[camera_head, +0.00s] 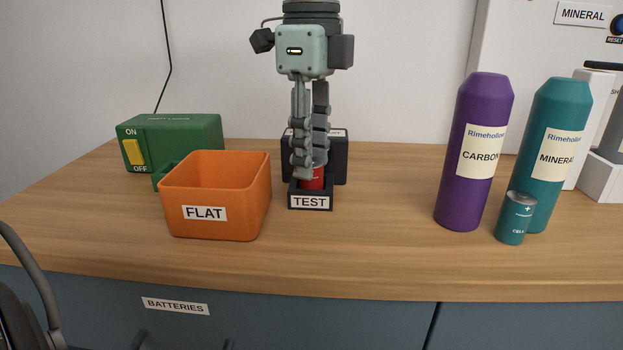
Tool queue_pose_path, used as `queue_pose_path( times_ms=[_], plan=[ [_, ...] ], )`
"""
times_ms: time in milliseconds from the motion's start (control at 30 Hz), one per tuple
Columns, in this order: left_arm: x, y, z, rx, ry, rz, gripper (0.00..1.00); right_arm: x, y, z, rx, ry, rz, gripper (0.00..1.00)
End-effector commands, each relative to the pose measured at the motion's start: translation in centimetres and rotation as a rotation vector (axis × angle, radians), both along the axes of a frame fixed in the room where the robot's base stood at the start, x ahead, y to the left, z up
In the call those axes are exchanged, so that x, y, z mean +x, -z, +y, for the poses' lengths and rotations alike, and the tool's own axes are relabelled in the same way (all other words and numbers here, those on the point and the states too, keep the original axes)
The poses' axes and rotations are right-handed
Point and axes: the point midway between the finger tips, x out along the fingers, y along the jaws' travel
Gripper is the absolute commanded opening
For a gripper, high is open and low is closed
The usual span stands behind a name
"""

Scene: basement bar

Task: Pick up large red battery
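The large red battery (314,178) stands in the black holder labelled TEST (310,203), its lower part hidden by the holder's front wall. My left gripper (308,168) points straight down over the holder. One finger passes in front of the battery's left side and the other reaches down at its upper right. The fingers hide part of the battery, and I cannot tell whether they press on it. My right gripper is not in view.
An orange bin labelled FLAT (215,195) stands just left of the holder, before a green ON/OFF box (190,135). A purple bottle (472,150), a teal bottle (556,150) and a teal battery (516,217) stand right. The wooden counter (385,220) between is clear.

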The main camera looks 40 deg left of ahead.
Motion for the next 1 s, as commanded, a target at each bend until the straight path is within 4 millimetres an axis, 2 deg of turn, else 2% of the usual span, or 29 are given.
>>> queue_pose_path(
  times_ms=[100,300,567,867,1000],
  plan=[
    [-0.02,0.64,-0.01,-0.001,0.0,0.0,0.33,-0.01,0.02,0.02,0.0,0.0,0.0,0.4],
    [0.0,0.65,-0.01,0.0,0.0,0.0,0.32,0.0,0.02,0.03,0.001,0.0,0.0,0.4],
    [0.0,0.62,0.0,0.0,0.0,-0.001,0.0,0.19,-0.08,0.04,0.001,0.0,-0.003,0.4],
    [0.02,0.48,-0.01,0.0,0.0,-0.002,0.0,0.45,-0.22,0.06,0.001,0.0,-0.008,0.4],
    [0.07,-0.25,0.0,0.002,-0.001,-0.004,0.0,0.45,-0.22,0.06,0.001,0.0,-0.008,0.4]
  ],
)
